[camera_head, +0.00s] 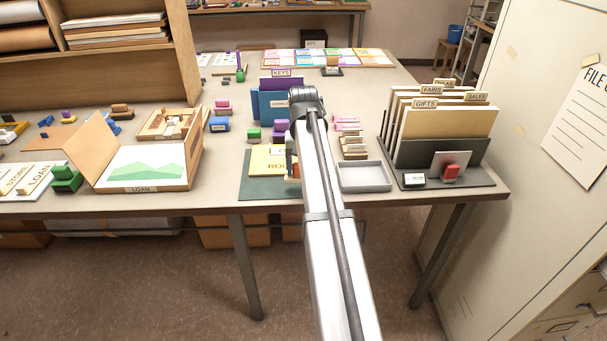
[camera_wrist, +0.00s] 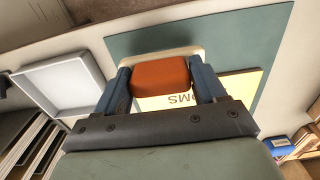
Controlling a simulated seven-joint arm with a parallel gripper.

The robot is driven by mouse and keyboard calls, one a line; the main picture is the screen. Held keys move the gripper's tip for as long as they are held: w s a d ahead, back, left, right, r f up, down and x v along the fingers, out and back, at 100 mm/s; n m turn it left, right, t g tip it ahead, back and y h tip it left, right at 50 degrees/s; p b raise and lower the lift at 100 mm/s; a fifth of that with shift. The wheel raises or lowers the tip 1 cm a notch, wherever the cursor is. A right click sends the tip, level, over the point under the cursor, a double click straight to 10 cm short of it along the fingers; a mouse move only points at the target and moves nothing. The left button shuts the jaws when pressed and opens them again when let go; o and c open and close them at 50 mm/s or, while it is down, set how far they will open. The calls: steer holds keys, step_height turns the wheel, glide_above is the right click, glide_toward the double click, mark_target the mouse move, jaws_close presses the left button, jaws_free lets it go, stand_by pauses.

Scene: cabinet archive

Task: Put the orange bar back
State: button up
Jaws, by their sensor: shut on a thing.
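The orange bar (camera_wrist: 160,76) is between the two blue fingers of my gripper (camera_wrist: 163,84) in the wrist view. My gripper is shut on it, and a cream edge shows just beyond the bar. Below lie a dark green mat (camera_wrist: 215,45) and a yellow card (camera_wrist: 245,86) with part of the lettering "ROOMS" showing. In the head view my arm hides most of the gripper and the bar. The yellow card (camera_head: 265,160) and green mat (camera_head: 262,188) show to the left of my arm. How high the bar is above the card I cannot tell.
An empty grey tray (camera_head: 365,188) lies right of my arm. A file rack (camera_head: 440,150) with labelled cards stands farther right. Pink and brown blocks (camera_head: 353,147) lie behind the tray. A blue folder stand (camera_head: 270,105) is behind the mat.

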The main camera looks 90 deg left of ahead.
steer(key=shift+f, duration=1.35)
steer(key=shift+f, duration=0.2)
steer(key=o, duration=1)
step_height(320, 180, up, 14)
steer(key=shift+s+f, duration=0.1)
